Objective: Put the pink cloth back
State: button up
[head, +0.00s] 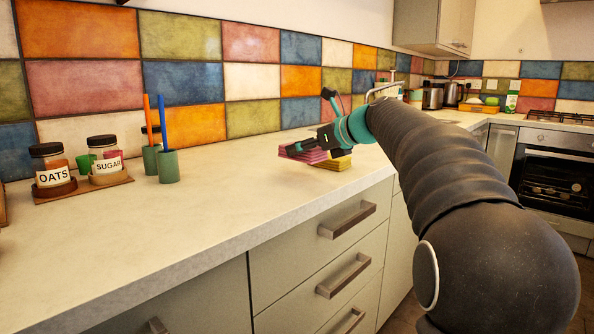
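The pink cloth (316,157) is a folded, layered bundle over the counter, partly covered by my gripper. A folded yellow cloth (337,164) lies just to its right and slightly nearer the camera. My gripper (292,150), black with a teal wrist, reaches left across the pink cloth, with its fingers at the cloth's upper left part. I cannot tell whether the fingers are closed on the cloth, nor whether the cloth rests on the counter or is slightly raised. The arm hides what is right of the cloths.
On the left stand the oats jar (52,165) and sugar jar (106,158) on a wooden tray (85,190). A green cup (168,166) with sticks is beside them. The counter (190,228) between cup and front edge is clear. A tiled wall bounds the back.

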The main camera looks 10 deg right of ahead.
aim_at(298, 178)
jog(key=shift+w+a+f, duration=0.15)
jog(key=shift+a+f, duration=0.5)
jog(key=shift+a, duration=0.15)
jog(key=shift+f+b, duration=0.6)
jog(key=shift+f, duration=1.25)
jog(key=o, duration=1)
jog(key=shift+d, duration=0.1)
jog(key=v, duration=1.2)
